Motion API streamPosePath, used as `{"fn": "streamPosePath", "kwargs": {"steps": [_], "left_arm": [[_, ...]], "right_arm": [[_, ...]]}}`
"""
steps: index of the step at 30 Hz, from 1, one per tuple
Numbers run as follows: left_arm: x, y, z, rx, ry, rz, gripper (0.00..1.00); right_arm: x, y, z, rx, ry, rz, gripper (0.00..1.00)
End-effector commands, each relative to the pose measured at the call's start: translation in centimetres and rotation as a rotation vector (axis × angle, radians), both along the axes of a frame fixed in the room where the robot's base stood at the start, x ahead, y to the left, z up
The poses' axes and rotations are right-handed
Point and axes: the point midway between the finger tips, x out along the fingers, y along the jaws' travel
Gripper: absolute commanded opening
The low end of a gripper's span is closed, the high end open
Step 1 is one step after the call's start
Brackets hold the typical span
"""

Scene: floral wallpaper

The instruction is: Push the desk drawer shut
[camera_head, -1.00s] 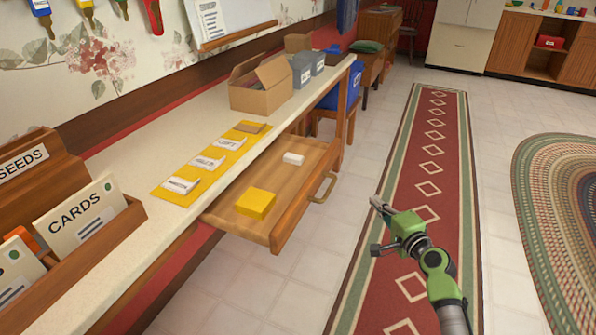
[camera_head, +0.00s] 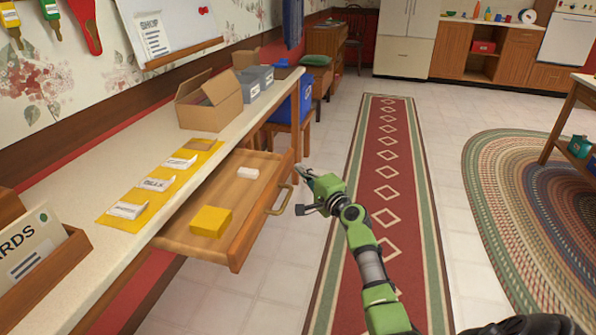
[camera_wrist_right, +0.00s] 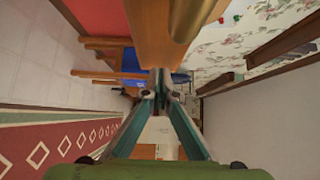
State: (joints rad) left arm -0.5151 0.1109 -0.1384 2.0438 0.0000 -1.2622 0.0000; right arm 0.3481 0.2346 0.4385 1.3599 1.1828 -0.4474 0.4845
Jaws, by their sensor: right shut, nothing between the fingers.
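The desk drawer (camera_head: 238,234) is wooden and pulled out from under the long desk (camera_head: 62,218). A yellow block (camera_head: 211,221) and a small white block (camera_head: 248,172) lie inside it. Its brass handle (camera_head: 281,200) is on the front, facing right. My right gripper (camera_head: 301,170) is shut and empty, near the far end of the drawer front, close to the handle. In the right wrist view, the fingertips (camera_wrist_right: 161,82) meet, with the wooden drawer front (camera_wrist_right: 150,32) and part of the handle (camera_wrist_right: 186,18) just above them. I cannot tell whether they touch. My left gripper is not in view.
On the desk stand an open cardboard box (camera_head: 212,103), grey boxes (camera_head: 250,84) and a yellow mat (camera_head: 187,158) with packets. The red runner (camera_head: 386,170) lies on clear floor to the right.

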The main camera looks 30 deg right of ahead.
Motion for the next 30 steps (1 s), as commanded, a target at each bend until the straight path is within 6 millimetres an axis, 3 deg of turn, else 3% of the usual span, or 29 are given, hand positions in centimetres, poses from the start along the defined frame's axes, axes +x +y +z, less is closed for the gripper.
{"fn": "streamPosePath", "kwargs": {"steps": [20,26,30], "left_arm": [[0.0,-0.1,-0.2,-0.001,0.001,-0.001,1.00],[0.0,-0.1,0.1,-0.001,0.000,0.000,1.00],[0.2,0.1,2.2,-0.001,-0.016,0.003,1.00]], "right_arm": [[1.3,1.2,0.0,0.000,-0.001,0.000,0.00],[3.4,3.0,0.0,0.001,-0.001,0.003,0.00],[5.9,5.2,0.0,0.003,-0.002,0.005,0.00]]}}
